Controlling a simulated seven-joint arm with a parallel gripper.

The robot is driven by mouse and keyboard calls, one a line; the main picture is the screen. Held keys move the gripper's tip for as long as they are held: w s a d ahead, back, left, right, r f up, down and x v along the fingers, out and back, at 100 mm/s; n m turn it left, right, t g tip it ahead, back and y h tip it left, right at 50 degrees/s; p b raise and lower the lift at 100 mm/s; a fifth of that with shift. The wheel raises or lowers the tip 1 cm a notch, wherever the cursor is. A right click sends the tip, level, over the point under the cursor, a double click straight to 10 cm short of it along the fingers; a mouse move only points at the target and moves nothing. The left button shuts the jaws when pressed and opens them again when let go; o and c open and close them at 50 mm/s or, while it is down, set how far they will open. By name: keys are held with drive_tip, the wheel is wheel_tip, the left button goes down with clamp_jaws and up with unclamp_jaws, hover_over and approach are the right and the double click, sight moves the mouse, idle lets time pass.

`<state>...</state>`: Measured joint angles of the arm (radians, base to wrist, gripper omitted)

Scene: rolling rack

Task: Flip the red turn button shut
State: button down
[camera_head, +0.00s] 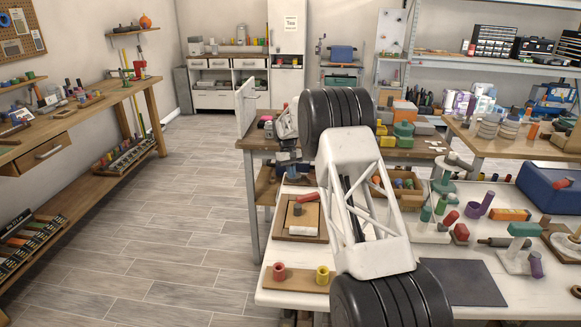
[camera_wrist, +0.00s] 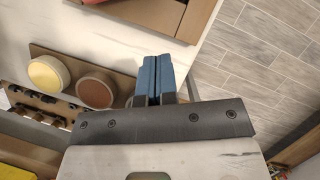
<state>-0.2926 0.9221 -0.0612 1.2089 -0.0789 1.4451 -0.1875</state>
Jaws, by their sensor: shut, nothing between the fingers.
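The red turn button (camera_head: 307,197) appears as a short red bar near the far edge of a pale panel (camera_head: 305,218) in a brown wooden frame (camera_head: 322,238). A small dark knob (camera_head: 297,209) stands beside it. A piece of red shows at the top edge of the wrist view (camera_wrist: 122,2), inside the frame's corner (camera_wrist: 190,30). My gripper (camera_head: 292,174) is beyond the frame's far edge, apart from the button. In the wrist view its blue fingers (camera_wrist: 153,82) are together and empty. Whether the button overlaps the frame is too small to tell.
A board with a red cup (camera_head: 279,271) and a yellow cup (camera_head: 322,274) lies at the white table's near left corner. A yellow disc (camera_wrist: 48,75) and a brown disc (camera_wrist: 96,88) stand beside my fingers. My arm hides the table's middle. Open floor lies left.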

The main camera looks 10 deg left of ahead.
sight(300, 197)
drive_tip(key=x, duration=0.4)
drive_tip(key=shift+f, duration=0.15)
drive_tip(key=shift+s+d+f, duration=0.2)
drive_tip(key=shift+s+d, duration=0.05)
drive_tip(key=shift+s, duration=0.05)
drive_tip(key=shift+s+d, duration=0.4)
drive_tip(key=shift+s, duration=0.4)
drive_tip(key=shift+s+d, duration=0.4)
drive_tip(key=shift+s, duration=0.35)
drive_tip(key=shift+s, duration=0.1)
drive_tip(key=shift+s+d+n+h, duration=0.1)
drive_tip(key=shift+s+n+h, duration=0.2)
drive_tip(key=shift+s+n, duration=0.6)
drive_tip(key=shift+s+d+n+t+h, duration=0.15)
drive_tip(key=shift+s+n+t, duration=0.1)
drive_tip(key=shift+n, duration=0.45)
drive_tip(key=shift+s+d+n+t+h, duration=0.15)
drive_tip(key=shift+s+n+t, duration=0.1)
drive_tip(key=shift+n, duration=0.45)
drive_tip(key=shift+w, duration=0.8)
